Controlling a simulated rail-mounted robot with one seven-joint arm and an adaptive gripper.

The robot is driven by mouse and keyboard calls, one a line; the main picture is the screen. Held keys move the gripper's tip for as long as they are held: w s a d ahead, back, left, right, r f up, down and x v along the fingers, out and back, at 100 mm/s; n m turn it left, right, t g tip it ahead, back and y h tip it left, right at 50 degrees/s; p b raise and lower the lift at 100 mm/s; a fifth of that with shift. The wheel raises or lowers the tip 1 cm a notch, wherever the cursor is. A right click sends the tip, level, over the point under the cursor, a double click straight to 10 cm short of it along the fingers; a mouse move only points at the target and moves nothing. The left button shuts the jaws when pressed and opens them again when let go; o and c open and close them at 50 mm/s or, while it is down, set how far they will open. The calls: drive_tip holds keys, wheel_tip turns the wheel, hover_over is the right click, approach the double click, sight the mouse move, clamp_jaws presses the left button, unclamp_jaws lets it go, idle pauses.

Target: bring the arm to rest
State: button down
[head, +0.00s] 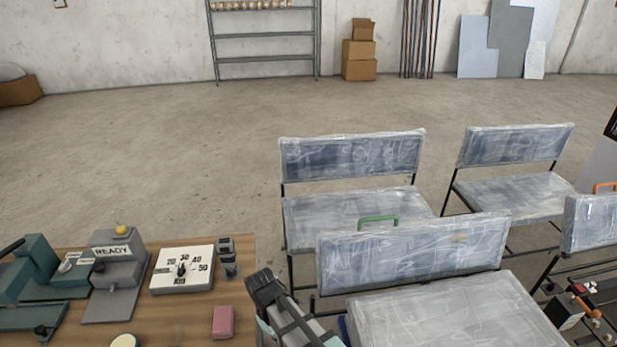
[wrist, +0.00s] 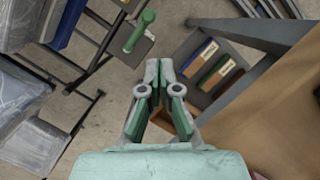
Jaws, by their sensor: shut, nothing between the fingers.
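In the wrist view my gripper (wrist: 160,68) is shut, its green-and-grey fingers together at the tips with nothing between them. It points down past the side of the wooden workbench (wrist: 290,95), over the floor. In the head view part of my arm (head: 290,318) shows at the bottom, between the workbench (head: 240,265) and the plastic-wrapped chairs. The gripper's fingers cannot be made out there.
A grey bin (wrist: 222,62) with coloured items lies beside the bench leg. A green-handled object (wrist: 140,30) is near the fingertips. A dial box (head: 182,270), a READY device (head: 112,252) and a pink block (head: 223,322) occupy the bench. Wrapped chairs (head: 350,158) stand right; open floor lies behind.

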drive_tip(key=s+d+f+m+g+p, duration=0.1)
drive_tip(key=s+d+f+m+g, duration=0.1)
drive_tip(key=s+d+f, duration=0.35)
drive_tip(key=s+d+f+m+g+p, duration=0.25)
drive_tip(key=d+f, duration=0.35)
drive_tip(key=d, duration=0.5)
drive_tip(key=s+d+f+m+y+b, duration=0.1)
drive_tip(key=s+d+f+m+b, duration=0.1)
drive_tip(key=s+d+f, duration=0.3)
drive_tip(key=s+d+f+m+y+b, duration=0.1)
drive_tip(key=s+d+f+m, duration=0.3)
drive_tip(key=s, duration=0.7)
drive_tip(key=shift+s+d+f+b, duration=0.25)
drive_tip(key=shift+d+f+b, duration=0.3)
drive_tip(key=shift+d, duration=0.6)
drive_tip(key=shift+d, duration=0.1)
